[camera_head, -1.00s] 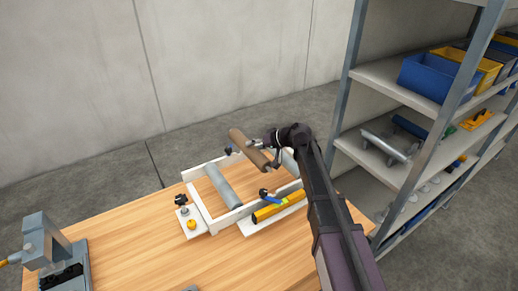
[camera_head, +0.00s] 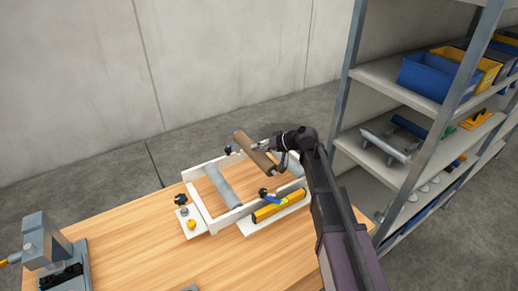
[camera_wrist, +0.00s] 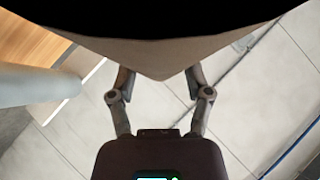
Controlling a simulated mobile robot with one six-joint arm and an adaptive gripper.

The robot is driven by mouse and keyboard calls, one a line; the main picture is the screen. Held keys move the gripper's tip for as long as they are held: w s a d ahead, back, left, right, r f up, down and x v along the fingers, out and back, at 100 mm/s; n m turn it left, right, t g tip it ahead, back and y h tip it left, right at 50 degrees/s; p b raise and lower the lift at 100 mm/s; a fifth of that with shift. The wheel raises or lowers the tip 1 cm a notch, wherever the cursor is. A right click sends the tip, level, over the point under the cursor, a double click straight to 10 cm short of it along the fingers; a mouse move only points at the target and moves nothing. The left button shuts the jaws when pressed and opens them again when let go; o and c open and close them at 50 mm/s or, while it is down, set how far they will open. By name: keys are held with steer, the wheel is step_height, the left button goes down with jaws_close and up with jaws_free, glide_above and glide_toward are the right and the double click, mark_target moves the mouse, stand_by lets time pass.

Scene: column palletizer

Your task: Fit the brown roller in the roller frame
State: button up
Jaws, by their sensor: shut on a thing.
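The brown roller (camera_head: 254,151) is held in my gripper (camera_head: 268,152), above the roller frame and tilted in the head view. In the wrist view the brown roller (camera_wrist: 160,58) fills the top of the picture, and the two fingers of my gripper (camera_wrist: 160,80) reach up to it; their tips are hidden behind it. The white roller frame (camera_head: 201,209) lies on the table. A grey roller (camera_head: 222,186) sits across its left part. Another grey roller (camera_head: 291,164) shows at its right, partly hidden by my arm. The brown roller appears clear of the frame.
A yellow bar (camera_head: 278,207) and a blue-handled clamp (camera_head: 271,197) lie at the frame's front. A grey machine (camera_head: 50,250) stands at left. A shelf rack (camera_head: 385,150) stands at right.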

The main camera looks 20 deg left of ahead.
steer(key=shift+f, duration=0.1)
step_height(320, 180, down, 7)
steer(key=b, duration=0.6)
steer(key=shift+r+b, duration=0.2)
steer(key=shift+b, duration=0.2)
stand_by(0.5)
steer(key=shift+s+d, duration=0.1)
stand_by(0.3)
steer(key=shift+f+b, duration=1.35)
stand_by(1.9)
steer(key=o, duration=1.3)
steer(key=shift+o, duration=0.2)
